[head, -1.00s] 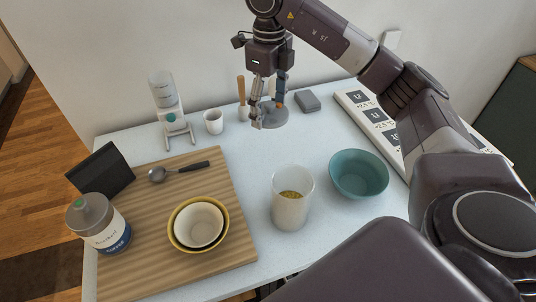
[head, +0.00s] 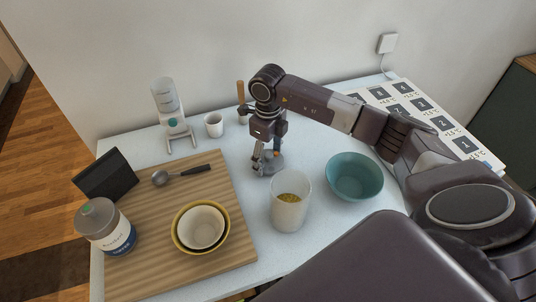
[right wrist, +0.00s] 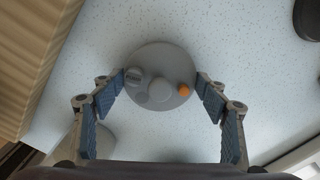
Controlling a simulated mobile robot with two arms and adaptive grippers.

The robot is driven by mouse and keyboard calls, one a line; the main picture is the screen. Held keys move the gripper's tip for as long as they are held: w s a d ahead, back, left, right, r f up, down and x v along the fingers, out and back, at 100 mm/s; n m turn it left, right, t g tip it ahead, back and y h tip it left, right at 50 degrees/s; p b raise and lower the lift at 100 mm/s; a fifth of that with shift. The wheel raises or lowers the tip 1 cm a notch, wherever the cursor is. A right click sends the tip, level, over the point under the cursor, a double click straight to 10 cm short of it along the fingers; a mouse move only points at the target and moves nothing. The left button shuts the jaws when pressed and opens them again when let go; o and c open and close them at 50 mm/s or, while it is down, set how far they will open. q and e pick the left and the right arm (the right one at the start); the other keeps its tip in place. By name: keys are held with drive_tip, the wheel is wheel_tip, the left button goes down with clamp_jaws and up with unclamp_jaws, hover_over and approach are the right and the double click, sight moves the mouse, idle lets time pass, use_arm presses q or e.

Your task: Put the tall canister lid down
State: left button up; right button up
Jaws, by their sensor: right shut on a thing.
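The tall canister lid (head: 275,166) is a flat grey disc, held level low over the white table behind the tall canister. In the right wrist view the lid (right wrist: 158,68) shows a round central knob and a small orange dot. I cannot tell whether the lid touches the table. My left gripper is not in view.
A teal bowl (head: 355,177) stands right of the canister. A white cup (head: 213,125) stands behind. Some bare table (head: 240,160) lies left of the lid.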

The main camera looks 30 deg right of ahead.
sight(268, 154)
drive_tip(key=shift+f, duration=0.2)
drive_tip(key=o, duration=1.2)
drive_tip(key=shift+c, duration=0.2)
drive_tip(key=shift+r, duration=0.15)
drive_tip(key=shift+r, duration=0.2)
wheel_tip(268, 154, up, 11)
drive_tip(key=b, duration=0.3)
drive_tip(key=shift+f+b, duration=0.2)
drive_tip(key=shift+b, duration=0.2)
drive_tip(key=shift+r, duration=0.6)
